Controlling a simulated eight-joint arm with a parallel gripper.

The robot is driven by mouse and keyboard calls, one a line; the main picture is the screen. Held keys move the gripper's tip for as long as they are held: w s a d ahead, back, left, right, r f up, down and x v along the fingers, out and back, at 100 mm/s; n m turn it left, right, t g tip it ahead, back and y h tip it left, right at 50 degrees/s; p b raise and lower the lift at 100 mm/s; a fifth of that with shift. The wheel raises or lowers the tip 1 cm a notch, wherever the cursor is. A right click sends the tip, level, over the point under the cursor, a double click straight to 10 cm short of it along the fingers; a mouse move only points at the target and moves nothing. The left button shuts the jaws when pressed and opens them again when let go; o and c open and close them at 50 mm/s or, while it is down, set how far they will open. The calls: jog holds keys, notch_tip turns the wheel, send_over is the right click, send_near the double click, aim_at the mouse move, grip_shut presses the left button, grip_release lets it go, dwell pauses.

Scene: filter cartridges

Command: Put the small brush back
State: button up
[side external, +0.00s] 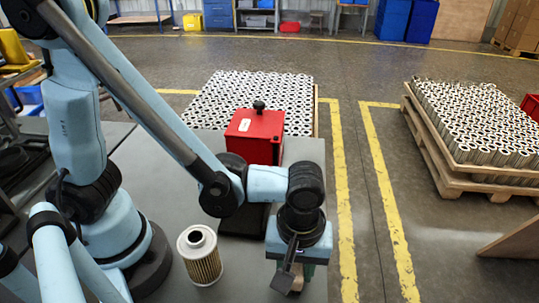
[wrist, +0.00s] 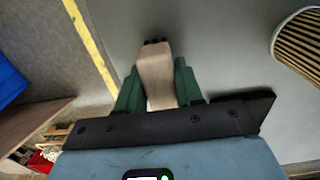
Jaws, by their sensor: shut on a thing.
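My gripper (wrist: 155,88) has green fingers, and they are shut on the small brush (wrist: 157,72). The brush shows a pale wooden body with small dark tips at its far end in the wrist view. In the side view my gripper (side external: 297,280) points down over the right front part of the grey table (side external: 170,150).
A filter cartridge (side external: 200,255) stands upright left of my gripper; it also shows in the wrist view (wrist: 302,42). A red box (side external: 255,133) with a black knob stands behind my arm. Pallets of cartridges (side external: 250,95) (side external: 475,120) stand beyond the table and to the right.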

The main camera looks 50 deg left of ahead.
jog(key=shift+f, duration=0.2)
jog(key=o, duration=1)
jog(key=shift+r, duration=0.1)
notch_tip(320, 180, up, 12)
jog(key=w+a+m+t, duration=0.2)
jog(key=a+m+t, duration=0.1)
jog(key=a, duration=0.7)
jog(key=w+a+r+m+t, duration=0.1)
jog(key=w+a+m+t, duration=0.2)
jog(key=a+m, duration=0.3)
jog(key=a+t, duration=0.1)
jog(key=a, duration=0.3)
jog(key=shift+w+a, duration=0.15)
jog(key=shift+w, duration=0.1)
